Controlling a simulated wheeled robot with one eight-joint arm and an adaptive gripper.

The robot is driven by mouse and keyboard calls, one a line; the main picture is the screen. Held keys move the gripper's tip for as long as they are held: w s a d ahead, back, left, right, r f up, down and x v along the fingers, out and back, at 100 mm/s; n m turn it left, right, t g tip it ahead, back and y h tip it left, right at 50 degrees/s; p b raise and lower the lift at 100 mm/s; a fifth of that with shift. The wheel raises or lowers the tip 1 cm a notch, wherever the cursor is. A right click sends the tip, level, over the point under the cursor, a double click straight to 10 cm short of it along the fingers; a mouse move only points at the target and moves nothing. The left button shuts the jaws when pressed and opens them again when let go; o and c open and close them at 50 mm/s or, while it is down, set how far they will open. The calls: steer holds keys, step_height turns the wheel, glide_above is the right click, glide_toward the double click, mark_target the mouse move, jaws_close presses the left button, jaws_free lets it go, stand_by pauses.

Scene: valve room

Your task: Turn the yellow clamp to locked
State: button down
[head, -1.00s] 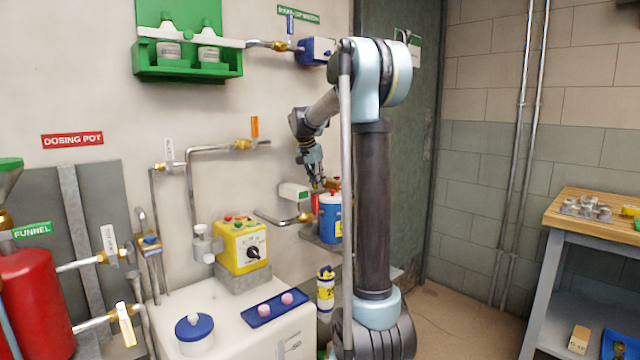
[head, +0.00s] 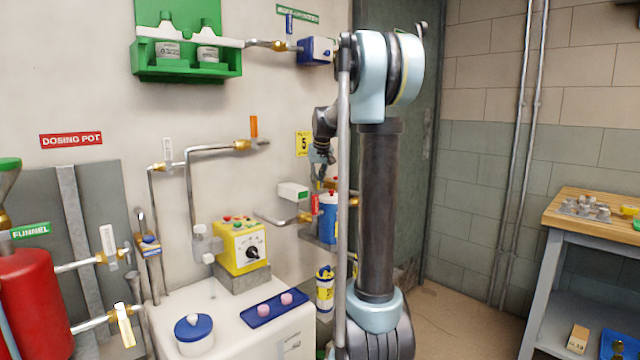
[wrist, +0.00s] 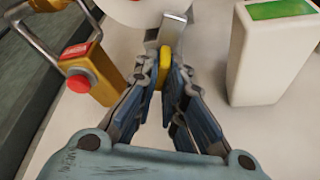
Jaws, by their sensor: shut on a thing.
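In the wrist view my gripper (wrist: 165,82) has its fingers together around a yellow piece, which looks like the yellow clamp (wrist: 165,62). A grey metal strip (wrist: 174,28) continues beyond it toward a white round part (wrist: 155,8). The fingers hide much of the clamp, and I cannot read its lock position. In the head view my gripper (head: 320,182) is small, beside the wall above the blue container, partly behind my own arm. The clamp cannot be made out there.
In the wrist view a red button (wrist: 78,83) on a yellow-orange housing (wrist: 103,88) is close left. A white box (wrist: 262,60) with a green panel stands close right. In the head view a blue container (head: 328,218) and a brass-fitted pipe (head: 280,219) are below my gripper.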

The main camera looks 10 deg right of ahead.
steer(key=n+y, duration=0.1)
steer(key=n, duration=0.1)
steer(key=n+g+y, duration=0.1)
steer(key=n, duration=0.2)
steer(key=shift+d, duration=0.2)
steer(key=shift+n, duration=0.4)
steer(key=c, duration=1.7)
jaws_free()
steer(key=shift+d, duration=0.1)
steer(key=v, duration=1.1)
steer(key=shift+s+d+r, duration=0.1)
steer(key=shift+s+r, duration=0.05)
steer(key=shift+r, duration=0.2)
